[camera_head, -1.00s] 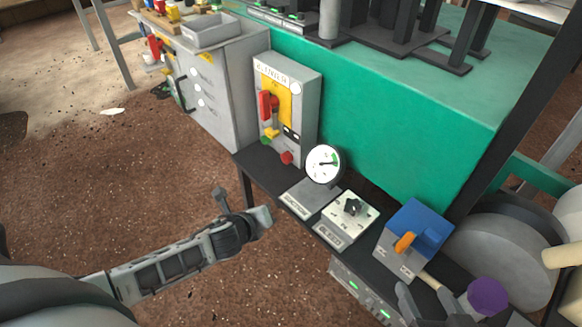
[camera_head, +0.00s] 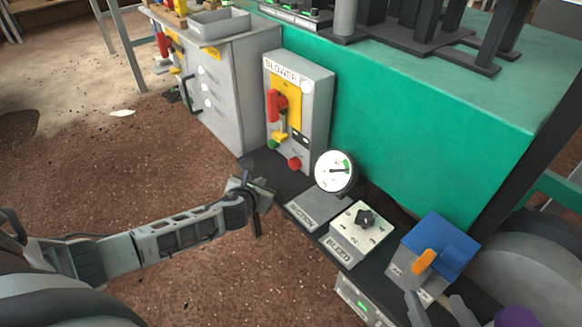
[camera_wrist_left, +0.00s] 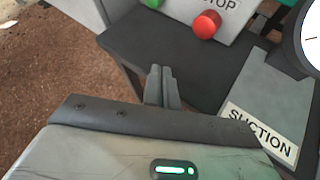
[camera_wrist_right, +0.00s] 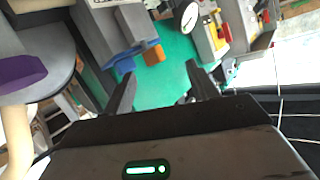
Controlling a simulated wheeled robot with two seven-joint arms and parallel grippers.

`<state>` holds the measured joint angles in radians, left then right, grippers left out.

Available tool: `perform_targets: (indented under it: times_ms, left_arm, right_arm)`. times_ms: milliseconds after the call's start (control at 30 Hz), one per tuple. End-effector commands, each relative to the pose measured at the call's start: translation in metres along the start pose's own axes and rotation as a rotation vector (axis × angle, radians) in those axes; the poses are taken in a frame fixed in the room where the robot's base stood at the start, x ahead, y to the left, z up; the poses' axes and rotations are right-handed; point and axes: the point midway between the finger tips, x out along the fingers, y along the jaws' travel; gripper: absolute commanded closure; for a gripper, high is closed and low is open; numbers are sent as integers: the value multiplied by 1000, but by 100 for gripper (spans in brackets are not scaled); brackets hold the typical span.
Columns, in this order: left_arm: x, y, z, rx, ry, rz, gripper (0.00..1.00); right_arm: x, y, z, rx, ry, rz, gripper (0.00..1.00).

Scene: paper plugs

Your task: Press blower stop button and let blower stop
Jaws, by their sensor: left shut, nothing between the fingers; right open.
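The blower box (camera_head: 315,110) is a grey panel labelled BLOWER with a red handle (camera_head: 277,104) on a yellow plate. Low on its front are a green button (camera_head: 272,144) and a red button (camera_head: 294,163). In the left wrist view the red button (camera_wrist_left: 206,24) sits beside a label ending in "TOP", with the green button (camera_wrist_left: 153,3) to its left. My left gripper (camera_head: 262,190) is shut and empty, below and left of the red button and apart from it. In its wrist view the fingertips (camera_wrist_left: 160,72) point toward the black shelf. My right gripper (camera_wrist_right: 160,80) is open and empty.
On the black shelf (camera_wrist_left: 170,55) stand a round dial gauge (camera_head: 335,171) on the SUCTION base, a BLEED knob box (camera_head: 360,232) and a blue box with an orange lever (camera_head: 425,260). A grey cabinet (camera_head: 225,100) stands left of the blower box. Brown floor is open at left.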

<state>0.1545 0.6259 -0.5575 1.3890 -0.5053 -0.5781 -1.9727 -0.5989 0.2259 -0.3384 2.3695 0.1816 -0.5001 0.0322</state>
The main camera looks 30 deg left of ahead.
Motion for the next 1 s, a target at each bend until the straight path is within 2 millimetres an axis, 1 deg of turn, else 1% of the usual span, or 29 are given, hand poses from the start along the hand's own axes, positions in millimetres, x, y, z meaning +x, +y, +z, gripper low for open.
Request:
perform_targets:
  times_ms: [100,267,333,500,667,1000]
  left_arm:
    - [14,-11,8,-3,-4,-1,100]
    - [30,-22,19,-2,-2,-1,100]
    - [35,-26,25,-2,-2,-1,100]
    - [45,-33,32,-1,0,-1,100]
    - [48,-36,35,-1,1,-1,100]
    - [48,-36,35,-1,0,-1,100]
  right_arm:
    - [0,-2,1,8,30,-12,42]
    - [3,-4,3,54,46,-35,42]
    - [2,-6,-4,67,61,-44,42]
    - [2,-7,-9,72,78,-49,42]
    - [3,-7,-9,78,79,-51,42]
    - [3,-8,-9,80,81,-52,42]
